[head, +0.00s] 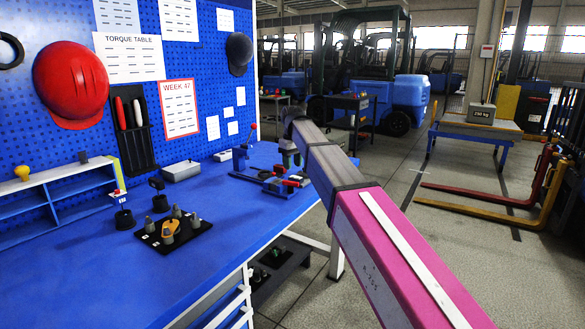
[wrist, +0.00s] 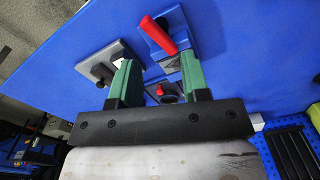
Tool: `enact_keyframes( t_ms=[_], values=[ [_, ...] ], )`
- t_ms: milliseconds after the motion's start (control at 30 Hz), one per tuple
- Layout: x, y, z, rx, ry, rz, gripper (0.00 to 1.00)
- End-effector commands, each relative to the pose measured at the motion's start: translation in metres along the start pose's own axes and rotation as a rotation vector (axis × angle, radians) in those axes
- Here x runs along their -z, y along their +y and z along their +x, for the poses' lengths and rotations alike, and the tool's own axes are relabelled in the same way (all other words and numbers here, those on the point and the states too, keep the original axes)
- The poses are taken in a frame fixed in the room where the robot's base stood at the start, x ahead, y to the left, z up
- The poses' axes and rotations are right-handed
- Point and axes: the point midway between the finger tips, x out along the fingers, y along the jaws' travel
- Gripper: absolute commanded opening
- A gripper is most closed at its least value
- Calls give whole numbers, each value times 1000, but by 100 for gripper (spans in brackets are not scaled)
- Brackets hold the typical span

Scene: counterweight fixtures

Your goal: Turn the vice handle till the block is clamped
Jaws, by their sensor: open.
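My gripper (head: 290,155) hangs over the right end of the blue bench, partly hidden by my arm in the head view. In the wrist view its green fingers (wrist: 158,60) are apart with nothing held. A blue-based fixture with a red handle (wrist: 162,36) lies beyond the fingertips, by the right finger. Red-handled fixtures (head: 288,183) also show below the gripper in the head view. A grey plate with a black part (wrist: 104,71) is beside the left finger. I cannot tell for sure which part is the vice handle, and no clamped block is clear.
A black tray of small parts (head: 160,243) sits on the bench, with a grey box (head: 181,171) behind it. The blue pegboard (head: 200,60) bounds the back. The bench's front left is clear. A forklift (head: 395,95) stands beyond.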

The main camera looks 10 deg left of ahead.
Motion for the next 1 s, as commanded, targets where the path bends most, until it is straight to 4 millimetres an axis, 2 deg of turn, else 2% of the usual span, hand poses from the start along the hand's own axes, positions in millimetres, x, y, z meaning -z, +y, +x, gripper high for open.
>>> enact_keyframes(
  t_ms=[700,1000],
  values=[
    [0,0,-43,0,1,0,43],
    [0,0,-47,0,0,0,43]
  ],
)
